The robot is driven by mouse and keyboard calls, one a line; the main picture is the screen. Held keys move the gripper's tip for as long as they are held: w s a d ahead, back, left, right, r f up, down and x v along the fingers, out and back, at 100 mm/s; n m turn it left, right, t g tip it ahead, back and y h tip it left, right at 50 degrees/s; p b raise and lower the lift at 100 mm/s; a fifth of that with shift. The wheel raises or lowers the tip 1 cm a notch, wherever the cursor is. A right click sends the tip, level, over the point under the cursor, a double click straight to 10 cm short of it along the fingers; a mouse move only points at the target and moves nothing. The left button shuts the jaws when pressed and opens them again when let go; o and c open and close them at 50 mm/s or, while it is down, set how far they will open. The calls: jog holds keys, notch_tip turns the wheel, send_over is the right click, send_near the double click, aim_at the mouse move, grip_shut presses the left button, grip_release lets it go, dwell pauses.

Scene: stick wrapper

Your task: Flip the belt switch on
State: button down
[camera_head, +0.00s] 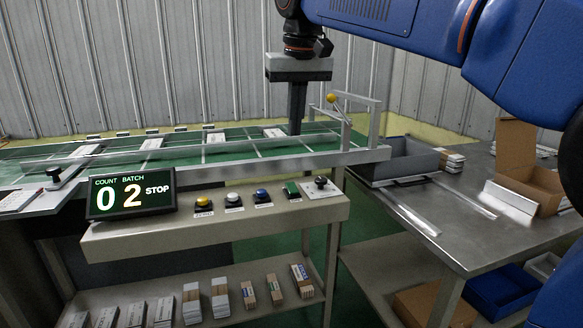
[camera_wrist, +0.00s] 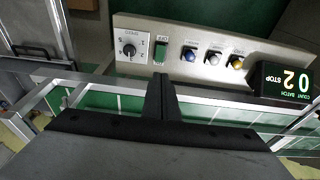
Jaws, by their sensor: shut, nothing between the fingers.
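The control panel (camera_head: 130,236) is a beige shelf in front of the conveyor. A green rocker switch (camera_head: 291,190) sits on it between the blue button and the dark knob; I take it for the belt switch. It also shows in the wrist view (camera_wrist: 161,50), where its position is too small to read surely. The display (camera_head: 132,194) reads count 0, batch 2 and STOP. My gripper (camera_head: 296,130) is shut and empty, pointing down over the green belt (camera_head: 215,150), behind the panel and apart from the switch. In the wrist view its fingertips (camera_wrist: 160,78) appear just below the switch.
Yellow, white and blue buttons (camera_head: 262,195) stand left of the switch, a knob (camera_head: 321,182) right. A metal rail (camera_head: 240,168) lies between belt and panel. A frame with a yellow ball (camera_head: 331,97) stands right of my gripper. A grey bin (camera_head: 400,160) sits on the right table.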

aim_at(292, 188)
jog(key=x, duration=1.4)
dwell(0.4)
jog(key=shift+w+a+f+g, duration=0.1)
jog(key=shift+w+f+g, duration=0.15)
jog(key=shift+f+g, duration=0.25)
jog(key=shift+s+f, duration=0.1)
jog(key=shift+s, duration=0.2)
jog(key=shift+s+d, duration=0.25)
jog(key=shift+s, duration=0.35)
